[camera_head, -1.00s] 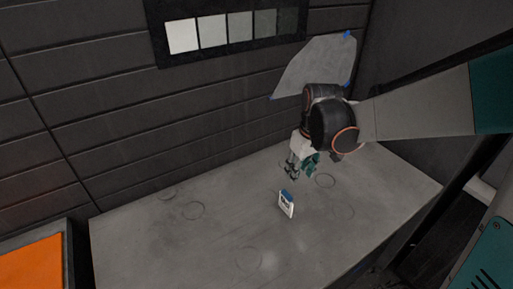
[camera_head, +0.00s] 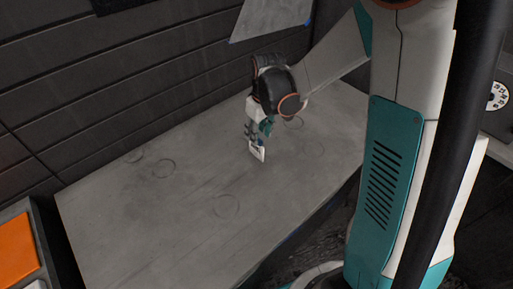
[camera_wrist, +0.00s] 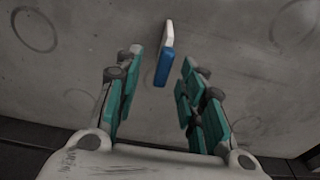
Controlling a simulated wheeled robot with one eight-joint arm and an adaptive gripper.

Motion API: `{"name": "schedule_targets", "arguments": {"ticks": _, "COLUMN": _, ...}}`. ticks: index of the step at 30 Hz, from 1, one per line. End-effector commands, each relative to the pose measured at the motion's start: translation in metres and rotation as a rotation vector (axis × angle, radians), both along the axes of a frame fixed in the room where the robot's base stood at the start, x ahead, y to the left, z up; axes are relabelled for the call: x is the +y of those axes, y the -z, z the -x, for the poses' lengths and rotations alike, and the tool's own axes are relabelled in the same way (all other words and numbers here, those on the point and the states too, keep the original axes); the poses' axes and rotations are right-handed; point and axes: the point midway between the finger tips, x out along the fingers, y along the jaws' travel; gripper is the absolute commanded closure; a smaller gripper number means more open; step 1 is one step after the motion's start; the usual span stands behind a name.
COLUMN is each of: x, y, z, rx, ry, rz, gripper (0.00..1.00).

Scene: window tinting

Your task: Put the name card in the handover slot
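The name card (camera_head: 258,153) is a small white piece with a blue part, standing on the grey table. In the wrist view it shows edge-on as a white and blue strip (camera_wrist: 166,40). My gripper (camera_head: 255,137) points down right at the card, and its fingers partly cover it in the head view. In the wrist view my gripper (camera_wrist: 162,62) is open, with a teal-padded finger on each side of the card and a visible gap on both sides. I cannot pick out the handover slot for certain in either view.
The grey table (camera_head: 150,215) is mostly bare, with faint ring marks. A dark panelled wall (camera_head: 120,95) runs behind it, with a pale sheet (camera_head: 272,18) at the top. A box with an orange top (camera_head: 15,250) stands at the lower left.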

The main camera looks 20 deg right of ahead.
Motion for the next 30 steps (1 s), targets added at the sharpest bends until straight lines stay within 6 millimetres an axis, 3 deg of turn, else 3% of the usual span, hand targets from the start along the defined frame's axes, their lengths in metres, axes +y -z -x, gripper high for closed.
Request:
{"name": "schedule_targets", "arguments": {"ticks": 7, "x": 0.006, "y": 0.038, "z": -0.003, "rx": 0.0, "ry": -0.001, "rz": 0.0, "gripper": 0.63}}
{"name": "schedule_targets", "arguments": {"ticks": 15, "x": 0.007, "y": 0.043, "z": -0.004, "rx": 0.0, "ry": -0.001, "rz": 0.0, "gripper": 0.63}}
{"name": "schedule_targets", "arguments": {"ticks": 16, "x": 0.007, "y": 0.042, "z": -0.004, "rx": 0.0, "ry": -0.001, "rz": 0.0, "gripper": 0.66}}
{"name": "schedule_targets", "arguments": {"ticks": 21, "x": 0.006, "y": 0.042, "z": -0.004, "rx": 0.0, "ry": 0.0, "rz": 0.0, "gripper": 1.0}}
{"name": "schedule_targets", "arguments": {"ticks": 30, "x": 0.006, "y": 0.042, "z": -0.004, "rx": 0.0, "ry": 0.0, "rz": 0.0, "gripper": 1.0}}
